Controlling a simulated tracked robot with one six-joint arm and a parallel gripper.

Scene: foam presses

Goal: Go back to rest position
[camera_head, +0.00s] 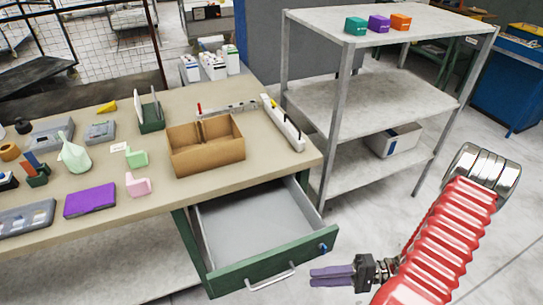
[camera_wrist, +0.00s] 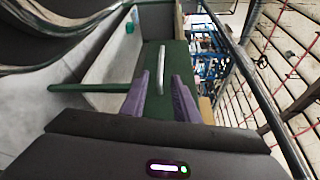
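My gripper (camera_head: 314,277) is at the lower right in the head view, right of the open drawer's front. Its two purple fingers also show in the wrist view (camera_wrist: 161,82), spread apart with nothing between them. The green drawer (camera_head: 262,222) under the workbench is pulled out and its grey inside looks empty. Its metal handle (camera_head: 270,278) is left of my fingertips. In the wrist view the handle (camera_wrist: 162,63) shows beyond the fingers, apart from them.
The workbench (camera_head: 205,100) holds a cardboard box (camera_head: 207,158), a white power strip (camera_head: 284,124), a purple block (camera_head: 90,200) and several small items. A grey shelf rack (camera_head: 380,100) stands behind, with teal, purple and orange boxes on top. Floor is clear between drawer and rack.

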